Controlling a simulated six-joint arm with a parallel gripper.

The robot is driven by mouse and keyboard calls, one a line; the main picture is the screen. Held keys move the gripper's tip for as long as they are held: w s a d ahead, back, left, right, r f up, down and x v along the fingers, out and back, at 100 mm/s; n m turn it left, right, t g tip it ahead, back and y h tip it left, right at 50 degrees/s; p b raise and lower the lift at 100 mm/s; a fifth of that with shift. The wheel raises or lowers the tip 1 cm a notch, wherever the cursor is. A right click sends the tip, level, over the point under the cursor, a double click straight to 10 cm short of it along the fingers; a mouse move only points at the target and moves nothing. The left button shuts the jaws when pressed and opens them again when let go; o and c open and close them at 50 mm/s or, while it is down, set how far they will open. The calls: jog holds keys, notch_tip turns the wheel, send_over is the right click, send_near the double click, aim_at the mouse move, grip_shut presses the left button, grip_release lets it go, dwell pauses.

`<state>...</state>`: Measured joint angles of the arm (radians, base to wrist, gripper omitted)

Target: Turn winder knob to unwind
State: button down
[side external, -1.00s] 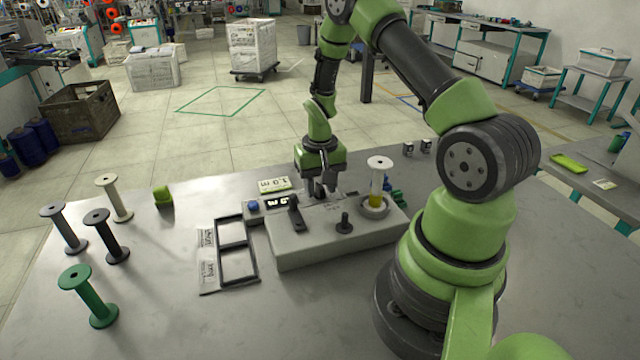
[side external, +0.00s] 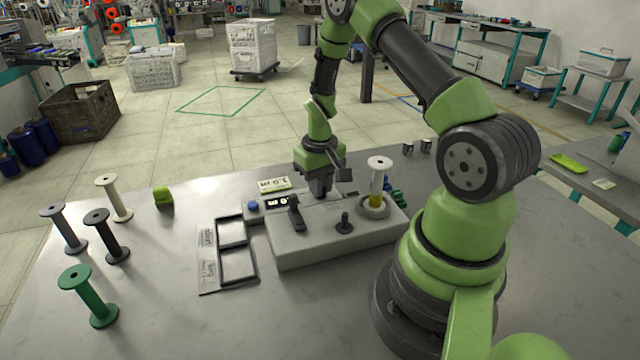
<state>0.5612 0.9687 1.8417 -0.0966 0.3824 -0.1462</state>
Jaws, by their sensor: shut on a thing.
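The winder (side external: 300,254) is a pale grey box on the table, with a small dark display (side external: 279,202), a black lever (side external: 296,215) and a black upright stick (side external: 345,224) on top. A white-flanged bobbin with yellow thread (side external: 377,188) stands upright on its round seat at the right. My gripper (side external: 320,193) points down over the back middle of the winder, shut on the winder knob, which the fingers almost wholly hide.
Black, grey, cream and green spools stand at the left of the table. A black two-window frame (side external: 235,250) lies left of the winder. A yellow-green block (side external: 163,197) and a label card (side external: 273,184) sit behind. The front of the table is clear.

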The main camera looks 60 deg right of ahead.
jog(key=shift+n, duration=1.5)
jog(key=c, duration=1.2)
grip_release()
jog(key=shift+o, duration=0.2)
notch_tip(320, 180, up, 10)
